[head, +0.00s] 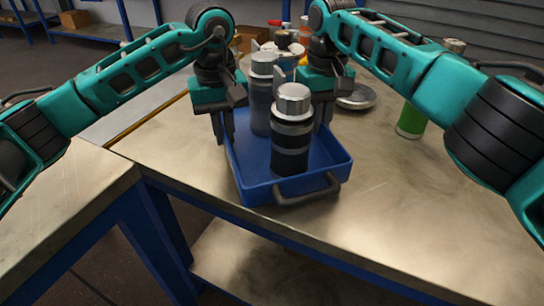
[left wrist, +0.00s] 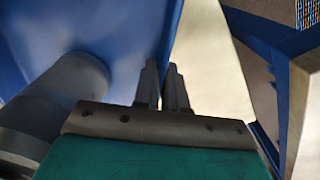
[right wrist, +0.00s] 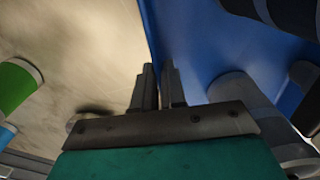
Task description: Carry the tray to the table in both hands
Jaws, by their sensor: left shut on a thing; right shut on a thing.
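The blue tray (head: 248,188) is over the metal-topped table (head: 420,185), near its front edge. I cannot tell whether it touches the top. A dark flanged vessel with a silver cap (head: 291,135) stands upright in its front part, and a grey one (head: 261,98) stands behind it. A dark handle (head: 306,192) shows on the near wall. My left gripper (head: 223,128) is shut on the tray's left wall, also seen in the left wrist view (left wrist: 163,82). My right gripper (head: 325,112) is shut on the right wall, which shows in the right wrist view (right wrist: 158,85).
A green cylinder (head: 411,121) and a round metal dish (head: 357,97) stand right of the tray. Several cans and a cardboard box (head: 252,38) are at the back. Another metal-topped bench (head: 65,205) is at the left, across a gap. The table's front right is clear.

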